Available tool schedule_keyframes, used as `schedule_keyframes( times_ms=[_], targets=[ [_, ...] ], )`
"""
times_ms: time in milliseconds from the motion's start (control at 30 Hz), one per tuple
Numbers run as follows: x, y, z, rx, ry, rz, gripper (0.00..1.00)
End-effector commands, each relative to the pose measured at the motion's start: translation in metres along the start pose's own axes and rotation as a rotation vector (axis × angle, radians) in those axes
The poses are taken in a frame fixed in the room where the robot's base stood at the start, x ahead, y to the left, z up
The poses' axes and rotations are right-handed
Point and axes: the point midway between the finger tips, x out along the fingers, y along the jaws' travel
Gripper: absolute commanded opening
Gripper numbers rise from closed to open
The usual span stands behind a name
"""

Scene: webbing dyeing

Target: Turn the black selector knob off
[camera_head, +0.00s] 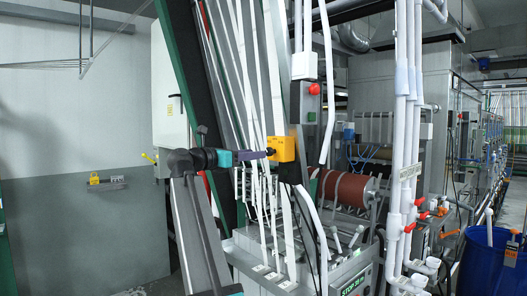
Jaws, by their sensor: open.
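A small yellow control box (284,148) hangs in front of the white webbing strands, near the picture's middle. The black selector knob (271,151) shows as a small dark spot on its left face. My gripper (266,154) comes in from the left, level with the knob, its tips at or very near it. The jaws are open, but the gap between them is too small to make out. I cannot tell whether they touch the knob or which way the knob points.
White webbing strands (240,75) run down steeply behind my gripper. A grey box with a red button (314,90) is above right. White vertical pipes (400,150) and a red-brown roller (345,186) stand to the right. A blue barrel (485,262) is lower right. Open room lies left.

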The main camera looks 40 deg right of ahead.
Motion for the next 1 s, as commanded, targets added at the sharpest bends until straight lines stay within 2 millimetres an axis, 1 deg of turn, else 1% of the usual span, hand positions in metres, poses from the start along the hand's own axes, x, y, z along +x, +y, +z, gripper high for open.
schedule_keyframes(
  times_ms=[33,200,400,567,800,833,967,1000],
  targets=[
    [0.008,0.0,0.002,-0.001,0.0,-0.002,0.45],
    [0.031,0.0,0.002,0.001,0.001,-0.002,0.45],
    [0.049,0.0,0.001,0.001,0.0,-0.001,0.45],
    [0.054,0.0,0.0,0.0,0.0,0.0,0.45],
    [0.055,0.0,0.0,0.001,0.0,0.0,0.45],
    [0.055,0.0,0.0,0.001,0.0,0.0,0.43],
    [0.055,0.0,0.0,0.001,0.0,0.0,0.21],
    [0.055,0.0,0.0,0.001,0.0,0.0,0.15]
  ],
)
